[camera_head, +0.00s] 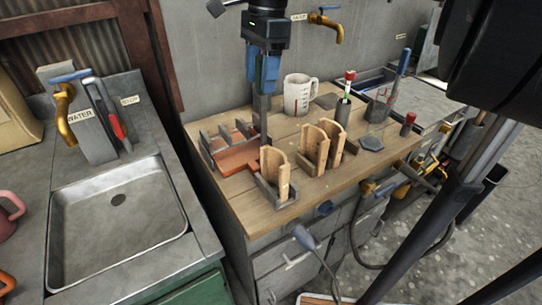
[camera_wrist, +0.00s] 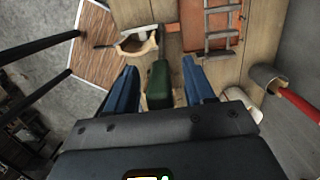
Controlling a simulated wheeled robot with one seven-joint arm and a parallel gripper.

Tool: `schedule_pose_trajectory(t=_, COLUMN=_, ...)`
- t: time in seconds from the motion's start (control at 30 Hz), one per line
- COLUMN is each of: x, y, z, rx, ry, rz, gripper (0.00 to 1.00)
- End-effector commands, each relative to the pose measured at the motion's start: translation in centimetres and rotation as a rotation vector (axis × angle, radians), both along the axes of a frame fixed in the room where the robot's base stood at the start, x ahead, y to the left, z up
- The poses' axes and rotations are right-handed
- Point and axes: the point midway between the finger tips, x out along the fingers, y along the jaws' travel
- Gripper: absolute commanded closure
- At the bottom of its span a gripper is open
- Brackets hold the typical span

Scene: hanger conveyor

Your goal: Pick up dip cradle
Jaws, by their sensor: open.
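My gripper (camera_head: 265,88) points down above the left part of the wooden bench. It is open, and its blue fingers also show in the wrist view (camera_wrist: 160,80). A green grip block (camera_wrist: 157,88) lies between the fingers with gaps visible on both sides. In the head view a grey upright bar (camera_head: 263,118) stands below the fingertips. It looks like part of the dip cradle, but what it joins at its foot is unclear. Close to it, a wooden piece (camera_head: 279,172) stands in a low grey base (camera_head: 285,202). The fingers hide the grip in the head view.
A grey slatted rack (camera_head: 224,136) stands on a terracotta tray (camera_head: 237,160) at left. Two wooden uprights (camera_head: 315,152), a white measuring jug (camera_head: 298,94) and a red-topped tube (camera_head: 346,92) stand to the right. A sink (camera_head: 118,232) lies left of the bench.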

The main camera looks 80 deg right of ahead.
Motion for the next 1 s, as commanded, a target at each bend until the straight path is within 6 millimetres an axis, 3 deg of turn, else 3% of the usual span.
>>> schedule_pose_trajectory(t=0.07, x=0.0, y=0.0, z=0.0, rx=0.0, ry=0.0, rz=0.0, gripper=0.48)
schedule_pose_trajectory(t=0.6, x=0.0, y=0.0, z=0.0, rx=0.0, ry=0.0, rz=0.0, gripper=0.99)
schedule_pose_trajectory(t=0.87, x=0.0, y=0.0, z=0.2, rx=-0.001, ry=-0.001, rz=0.0, gripper=1.0)
schedule_pose_trajectory(t=1.0, x=0.0, y=-0.1, z=1.2, rx=-0.003, ry=0.0, rz=-0.001, gripper=1.0)
